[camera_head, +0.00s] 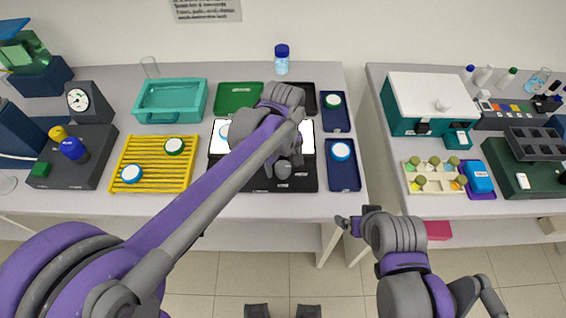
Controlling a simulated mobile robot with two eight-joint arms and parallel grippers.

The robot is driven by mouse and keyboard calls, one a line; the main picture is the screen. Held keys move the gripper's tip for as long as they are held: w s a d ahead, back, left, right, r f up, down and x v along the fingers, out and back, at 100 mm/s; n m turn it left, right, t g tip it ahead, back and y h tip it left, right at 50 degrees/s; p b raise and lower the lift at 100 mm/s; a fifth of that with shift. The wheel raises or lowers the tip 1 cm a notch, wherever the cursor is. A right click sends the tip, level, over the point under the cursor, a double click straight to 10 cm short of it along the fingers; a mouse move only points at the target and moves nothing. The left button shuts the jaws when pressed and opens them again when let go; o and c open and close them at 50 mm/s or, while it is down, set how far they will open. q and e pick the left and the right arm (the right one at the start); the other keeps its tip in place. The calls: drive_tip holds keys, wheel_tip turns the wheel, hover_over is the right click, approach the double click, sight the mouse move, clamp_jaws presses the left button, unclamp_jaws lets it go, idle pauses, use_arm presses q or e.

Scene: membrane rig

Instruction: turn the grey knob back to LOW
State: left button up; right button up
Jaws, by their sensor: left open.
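A black device (230,178) with a bright white top sits mid-table. A round grey knob (283,169) is on its front part, with small pale markings along the front edge that are too small to read. My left arm reaches across from the lower left, covering part of the device. My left gripper (284,161) is open and is over the knob; I cannot tell whether its fingers touch it. Which way the knob points is not clear. My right gripper (355,223) is low in front of the gap between the tables, away from the knob; its jaws are not clear.
A yellow rack (154,181) with two round lidded dishes stands left of the device, a teal tray (170,100) behind it. A navy tray (344,178) is close on the right. A blue-capped bottle (282,60) stands behind. A second table (392,150) lies beyond a gap.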

use_arm(q)
clamp_jaws()
idle(0.4)
drive_tip(key=shift+m, duration=0.3)
use_arm(e)
drive_tip(key=shift+f, duration=0.1)
use_arm(q)
drive_tip(key=m, duration=0.3)
drive_tip(key=shift+m+b, duration=0.3)
drive_tip(key=shift+b, duration=0.05)
drive_tip(key=m, duration=0.4)
drive_tip(key=shift+b, duration=0.3)
drive_tip(key=m, duration=0.9)
drive_tip(key=shift+m+b, duration=0.3)
drive_tip(key=shift+b, duration=0.1)
use_arm(e)
drive_tip(key=f, duration=0.1)
drive_tip(key=s+f, duration=0.1)
drive_tip(key=shift+f, duration=0.35)
